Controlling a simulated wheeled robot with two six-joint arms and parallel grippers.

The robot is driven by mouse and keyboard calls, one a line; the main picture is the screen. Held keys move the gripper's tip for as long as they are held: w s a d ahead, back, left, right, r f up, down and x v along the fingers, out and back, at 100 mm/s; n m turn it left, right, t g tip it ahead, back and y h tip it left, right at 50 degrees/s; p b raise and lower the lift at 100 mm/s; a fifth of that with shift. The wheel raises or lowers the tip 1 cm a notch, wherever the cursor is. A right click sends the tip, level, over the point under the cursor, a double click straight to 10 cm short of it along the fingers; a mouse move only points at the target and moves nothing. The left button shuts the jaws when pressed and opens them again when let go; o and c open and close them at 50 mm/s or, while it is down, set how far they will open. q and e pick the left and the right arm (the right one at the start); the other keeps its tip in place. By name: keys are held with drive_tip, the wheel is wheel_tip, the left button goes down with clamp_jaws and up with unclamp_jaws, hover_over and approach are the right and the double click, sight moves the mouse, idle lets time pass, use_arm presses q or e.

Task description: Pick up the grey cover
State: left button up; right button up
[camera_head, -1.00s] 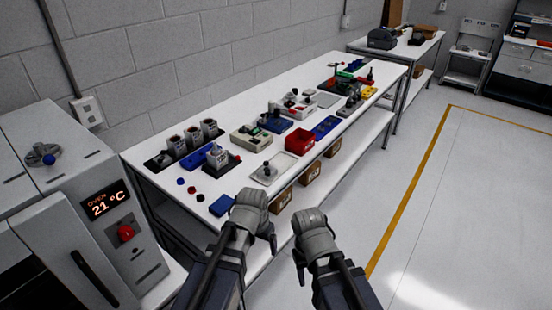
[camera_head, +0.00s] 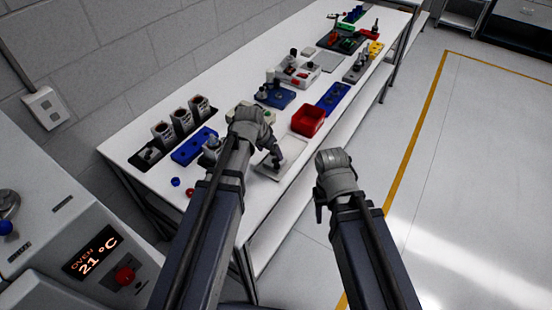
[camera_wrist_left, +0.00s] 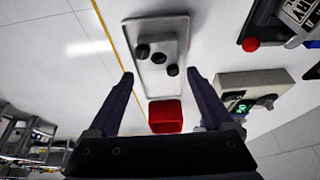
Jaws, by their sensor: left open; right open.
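A pale tray (camera_head: 284,166) lies at the front edge of the white table, partly hidden behind my left gripper. In the left wrist view the tray (camera_wrist_left: 130,32) holds a small grey part with three dark round knobs (camera_wrist_left: 156,56); this looks like the grey cover, but I cannot be sure. My left gripper (camera_head: 274,158) is open over the tray. In the left wrist view its two fingertips (camera_wrist_left: 160,78) are apart, just short of the grey part, with nothing between them. My right gripper (camera_head: 320,205) is open and empty, off the table to the right.
A red bin (camera_head: 309,121) stands behind the tray, with a blue plate (camera_head: 334,98) beyond. A beige device with a green display (camera_wrist_left: 252,94) is beside the tray. Blue rack (camera_head: 192,147) and several labelled cups stand left. The oven (camera_head: 95,255) is at lower left.

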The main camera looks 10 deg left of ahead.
use_arm(q)
drive_tip(key=shift+b+x, duration=3.55)
drive_tip(key=shift+x, duration=0.45)
drive_tip(key=shift+s+r, duration=0.1)
drive_tip(key=c, duration=1.2)
drive_tip(key=shift+o, duration=0.2)
